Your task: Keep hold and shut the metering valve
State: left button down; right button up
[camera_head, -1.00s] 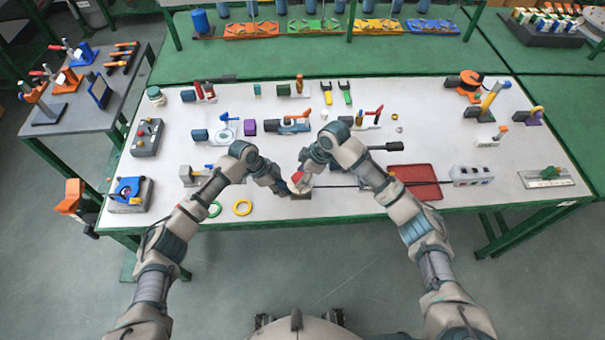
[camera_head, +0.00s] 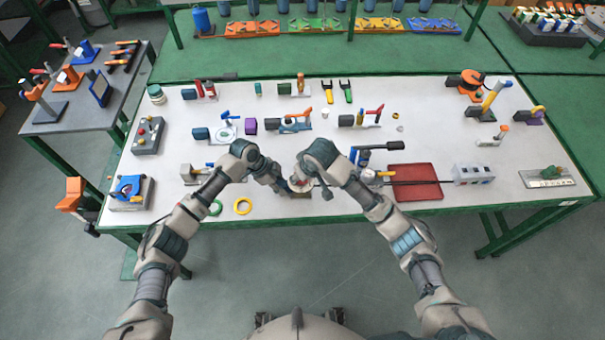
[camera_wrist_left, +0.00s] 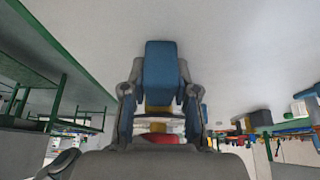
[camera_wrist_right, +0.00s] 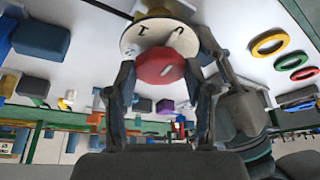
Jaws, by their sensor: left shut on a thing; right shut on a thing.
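The metering valve (camera_head: 300,186) is held between my two grippers near the front edge of the table, mostly hidden in the head view. My left gripper (camera_wrist_left: 160,92) is shut on its blue block-shaped body (camera_wrist_left: 160,68), with a yellow part, a pale disc and red beyond. In the right wrist view, the white marked dial (camera_wrist_right: 158,36) faces the camera, with the red knob (camera_wrist_right: 160,67) in front of it. My right gripper (camera_wrist_right: 163,75) has its fingers on both sides of the red knob and is shut on it. The finger contacts are partly hidden.
A red tray (camera_head: 414,182) and a grey box with several sockets (camera_head: 473,174) stand to the right. A yellow ring (camera_head: 243,207) lies near the front edge, to the left. Several valves and fittings stand behind my grippers. A long dark rod (camera_head: 412,183) crosses the tray.

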pick_arm(q)
jog(key=shift+s+d, duration=0.1)
pick_arm(e)
jog(key=shift+m, duration=0.6)
jog(key=o, duration=1.2)
jog(key=v, duration=1.1)
jog(key=shift+s+a+r, duration=0.15)
jog(key=shift+s+r, duration=0.15)
jog(key=shift+r, duration=0.05)
